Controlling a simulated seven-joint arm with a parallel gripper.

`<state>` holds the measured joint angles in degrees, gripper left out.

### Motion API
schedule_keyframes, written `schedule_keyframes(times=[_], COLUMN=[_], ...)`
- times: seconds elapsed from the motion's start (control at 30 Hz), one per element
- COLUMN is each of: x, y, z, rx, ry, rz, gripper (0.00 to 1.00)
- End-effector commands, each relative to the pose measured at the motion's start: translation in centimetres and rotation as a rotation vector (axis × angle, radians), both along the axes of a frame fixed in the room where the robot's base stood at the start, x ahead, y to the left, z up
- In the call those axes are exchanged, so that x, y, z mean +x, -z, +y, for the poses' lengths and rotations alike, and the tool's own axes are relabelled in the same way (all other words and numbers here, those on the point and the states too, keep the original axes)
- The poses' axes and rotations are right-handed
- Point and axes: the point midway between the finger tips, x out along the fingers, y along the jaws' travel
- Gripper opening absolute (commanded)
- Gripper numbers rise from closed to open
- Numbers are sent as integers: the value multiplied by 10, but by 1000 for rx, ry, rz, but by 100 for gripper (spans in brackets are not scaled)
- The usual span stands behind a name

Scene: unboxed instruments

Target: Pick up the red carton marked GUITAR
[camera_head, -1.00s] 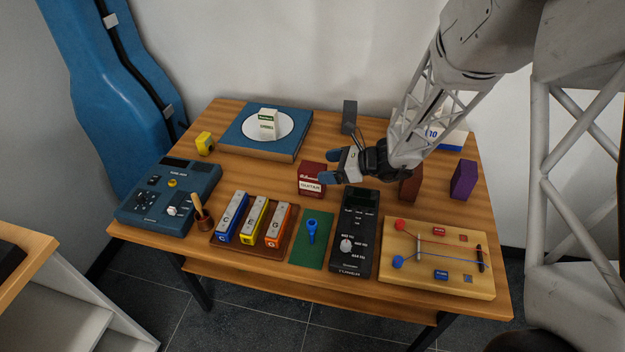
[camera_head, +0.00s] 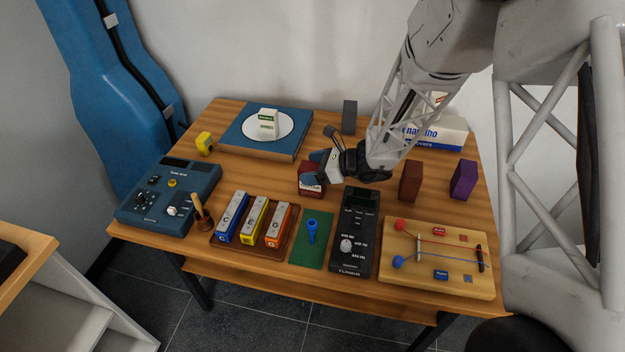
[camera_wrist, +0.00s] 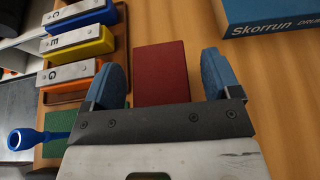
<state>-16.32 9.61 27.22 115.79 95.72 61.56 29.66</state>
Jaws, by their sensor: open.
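The red carton (camera_head: 311,181) stands on the wooden table near its middle, behind the green mat. Its white front label is partly covered by my gripper in the head view. In the wrist view the carton's plain red top (camera_wrist: 161,73) lies between my two fingers. My gripper (camera_head: 318,169) is open, with blue fingertips apart on either side of the carton in the wrist view (camera_wrist: 162,78). Wood shows between the right finger and the carton; the left finger is closer to it. I cannot tell whether either finger touches it.
The colored chime bars (camera_head: 253,222), green mat (camera_head: 313,255) and black tuner (camera_head: 355,240) lie in front. A blue box (camera_head: 240,146) bearing a white plate is at the back left. Brown (camera_head: 411,181) and purple (camera_head: 463,180) blocks stand to the right.

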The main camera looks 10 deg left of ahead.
Motion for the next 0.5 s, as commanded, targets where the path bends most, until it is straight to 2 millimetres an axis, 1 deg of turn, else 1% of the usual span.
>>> schedule_keyframes(times=[0.27,0.5], x=[0,0], y=[0,0], z=[0,0], rx=[0,0], ry=[0,0], rz=[0,0], gripper=[83,46])
